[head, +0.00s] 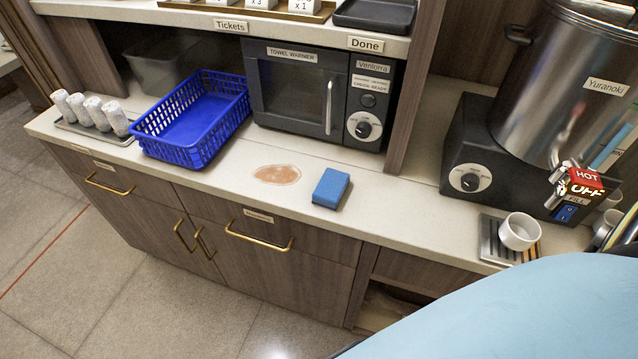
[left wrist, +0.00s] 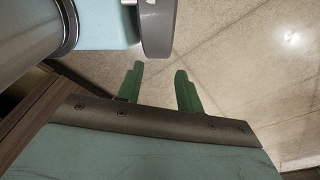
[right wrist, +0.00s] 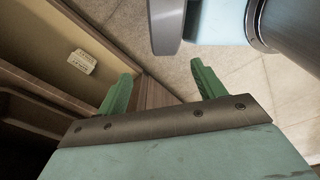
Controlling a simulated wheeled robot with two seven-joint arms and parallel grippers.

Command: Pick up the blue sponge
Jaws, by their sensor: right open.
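The blue sponge (head: 331,187) lies flat on the pale counter, right of a brownish stain (head: 277,174) and in front of the towel warmer. Neither gripper shows in the head view. In the left wrist view my left gripper (left wrist: 158,75) has its two green fingers apart with nothing between them, over the floor. In the right wrist view my right gripper (right wrist: 160,78) is open and empty, in front of the cabinet and floor. The sponge is not visible in either wrist view.
On the counter (head: 240,150) stand a blue basket (head: 190,118), a tray of rolled towels (head: 92,112), the towel warmer (head: 318,95) and a steel urn (head: 570,80). A white cup (head: 519,231) sits below the urn's tap. The counter around the sponge is clear.

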